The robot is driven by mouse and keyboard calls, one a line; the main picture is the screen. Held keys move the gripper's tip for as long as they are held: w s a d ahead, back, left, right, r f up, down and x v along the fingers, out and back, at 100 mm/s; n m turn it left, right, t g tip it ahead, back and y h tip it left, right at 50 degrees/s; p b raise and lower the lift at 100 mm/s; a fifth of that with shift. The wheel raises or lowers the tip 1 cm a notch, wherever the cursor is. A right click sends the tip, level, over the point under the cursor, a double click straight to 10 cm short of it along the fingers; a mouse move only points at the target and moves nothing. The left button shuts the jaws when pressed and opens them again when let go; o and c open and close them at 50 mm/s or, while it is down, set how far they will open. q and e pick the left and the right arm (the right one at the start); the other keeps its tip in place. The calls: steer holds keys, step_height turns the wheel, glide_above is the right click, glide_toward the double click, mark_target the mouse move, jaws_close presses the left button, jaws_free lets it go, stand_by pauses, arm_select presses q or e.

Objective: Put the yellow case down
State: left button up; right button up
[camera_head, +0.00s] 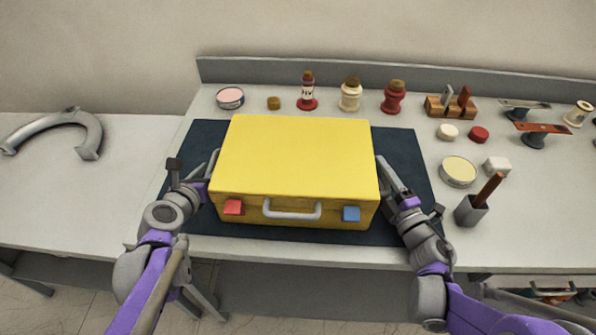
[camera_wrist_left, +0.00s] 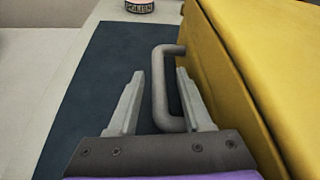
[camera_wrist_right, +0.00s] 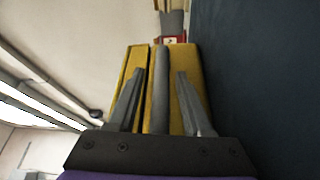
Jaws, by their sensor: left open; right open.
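The yellow case (camera_head: 295,155) sits closed on the dark mat (camera_head: 408,150), with its front handle (camera_head: 292,211), a red latch (camera_head: 233,207) and a blue latch (camera_head: 351,214) facing me. My left gripper (camera_head: 210,165) is at the case's left side. In the left wrist view its open fingers (camera_wrist_left: 159,76) stand either side of a grey side handle (camera_wrist_left: 158,95). My right gripper (camera_head: 387,172) is at the right side. In the right wrist view its open fingers (camera_wrist_right: 161,76) straddle the other side handle (camera_wrist_right: 161,100). Whether any finger touches a handle is unclear.
Behind the case stand a round tin (camera_head: 230,97), a cream jar (camera_head: 350,95) and a red jar (camera_head: 394,97). A grey cup (camera_head: 471,211) with a brown stick stands at the right, near my right arm. A grey horseshoe-shaped part (camera_head: 88,130) lies far left.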

arm_select(q)
steer(key=v, duration=1.2)
arm_select(e)
steer(key=v, duration=1.2)
arm_select(q)
steer(key=shift+f, duration=0.1)
arm_select(e)
steer(key=shift+f, duration=0.1)
